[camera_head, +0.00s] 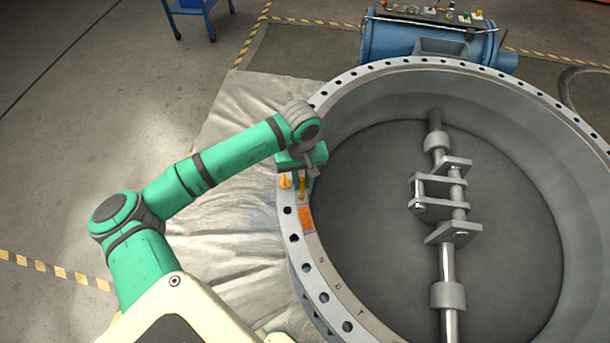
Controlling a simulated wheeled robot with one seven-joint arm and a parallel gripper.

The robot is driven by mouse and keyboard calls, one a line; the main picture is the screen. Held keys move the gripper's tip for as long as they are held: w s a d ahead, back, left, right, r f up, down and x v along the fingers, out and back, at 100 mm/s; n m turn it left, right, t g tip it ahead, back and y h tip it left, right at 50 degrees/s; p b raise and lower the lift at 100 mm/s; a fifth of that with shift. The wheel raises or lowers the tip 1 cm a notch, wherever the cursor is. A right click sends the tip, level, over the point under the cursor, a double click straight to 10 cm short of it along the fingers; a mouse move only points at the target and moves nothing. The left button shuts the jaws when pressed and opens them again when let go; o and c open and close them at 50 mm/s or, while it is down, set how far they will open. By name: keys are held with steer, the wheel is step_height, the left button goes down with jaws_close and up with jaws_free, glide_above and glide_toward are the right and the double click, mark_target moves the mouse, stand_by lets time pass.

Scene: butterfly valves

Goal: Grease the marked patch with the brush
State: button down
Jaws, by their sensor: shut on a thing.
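My gripper (303,173) is over the left part of the large valve's grey flange (314,246). It is shut on a slim yellow-orange piece (302,188), which appears to be the brush and points down towards the flange. Its bristles are too small to make out. The marked patch (306,219) is an orange area with a blue edge on the flange, just below the brush in the picture. I cannot tell whether the brush tip touches the flange. My green wrist hides part of the rim.
A second small yellow-orange thing (285,181) is at the flange's left edge. The valve's grey disc (375,220) carries a shaft (446,262) with brackets. A blue cylinder (390,42) with small items on top lies behind. Crumpled sheeting (225,235) covers the floor at left.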

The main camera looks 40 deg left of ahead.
steer(key=shift+r, duration=1.3)
